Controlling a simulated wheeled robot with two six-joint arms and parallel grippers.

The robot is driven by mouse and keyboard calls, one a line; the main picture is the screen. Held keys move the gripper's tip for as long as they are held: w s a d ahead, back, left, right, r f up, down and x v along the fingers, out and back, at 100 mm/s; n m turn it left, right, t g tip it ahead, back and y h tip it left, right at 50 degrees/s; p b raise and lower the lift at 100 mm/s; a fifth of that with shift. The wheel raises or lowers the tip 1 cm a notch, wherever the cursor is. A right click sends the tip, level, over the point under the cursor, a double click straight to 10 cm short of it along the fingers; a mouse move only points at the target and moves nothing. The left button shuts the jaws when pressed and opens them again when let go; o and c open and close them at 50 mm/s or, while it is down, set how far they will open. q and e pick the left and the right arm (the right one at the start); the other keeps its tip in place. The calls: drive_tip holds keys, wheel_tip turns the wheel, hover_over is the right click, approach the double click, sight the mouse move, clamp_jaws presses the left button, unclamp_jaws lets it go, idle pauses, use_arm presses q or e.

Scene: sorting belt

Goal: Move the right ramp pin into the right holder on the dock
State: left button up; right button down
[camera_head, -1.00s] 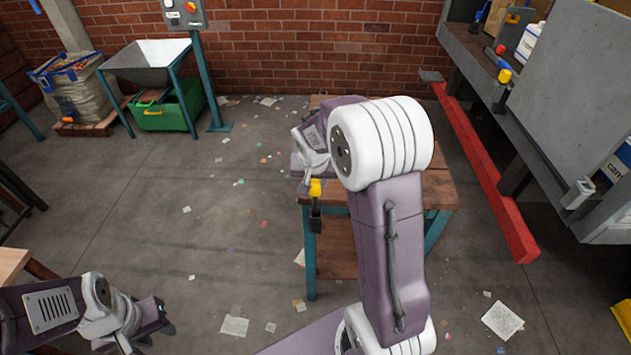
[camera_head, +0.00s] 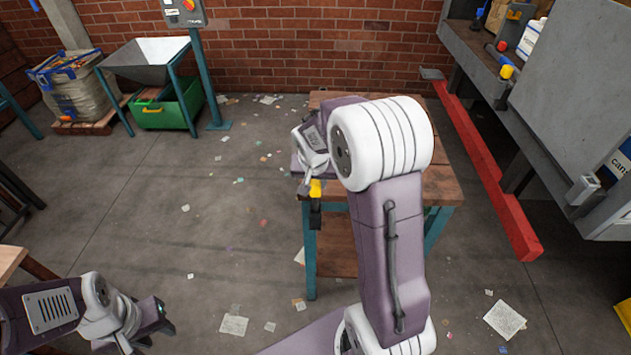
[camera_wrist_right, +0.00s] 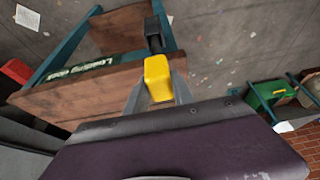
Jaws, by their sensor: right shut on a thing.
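My right gripper (camera_head: 312,184) is shut on a pin with a yellow head (camera_head: 316,189) and a dark lower part, hanging over the near left edge of a wooden table. The pin's yellow head also shows between the fingers in the right wrist view (camera_wrist_right: 157,77), its dark end pointing away. The dock (camera_head: 540,150) stands at the right, with a tilted grey ramp plate (camera_head: 575,90). A small grey bracket (camera_head: 584,189) sits at the dock's edge; I cannot tell whether it is the right holder. My left gripper (camera_head: 158,318) is low at the left; its fingers are unclear.
The wooden table (camera_head: 440,186) with teal legs stands under my right arm. A red beam (camera_head: 485,165) lies along the dock's foot. A yellow-ended item (camera_head: 506,72) sits on the dock. A hopper (camera_head: 148,58) and green bin (camera_head: 168,108) stand back left. Open floor lies left.

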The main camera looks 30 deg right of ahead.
sight(316, 196)
drive_tip(key=shift+f+b, duration=2.8)
drive_tip(key=shift+f, duration=0.3)
drive_tip(key=c, duration=1)
unclamp_jaws()
drive_tip(key=shift+r, duration=0.15)
drive_tip(key=p+v, duration=0.1)
drive_tip(key=v, duration=0.8)
drive_tip(key=shift+s, duration=0.1)
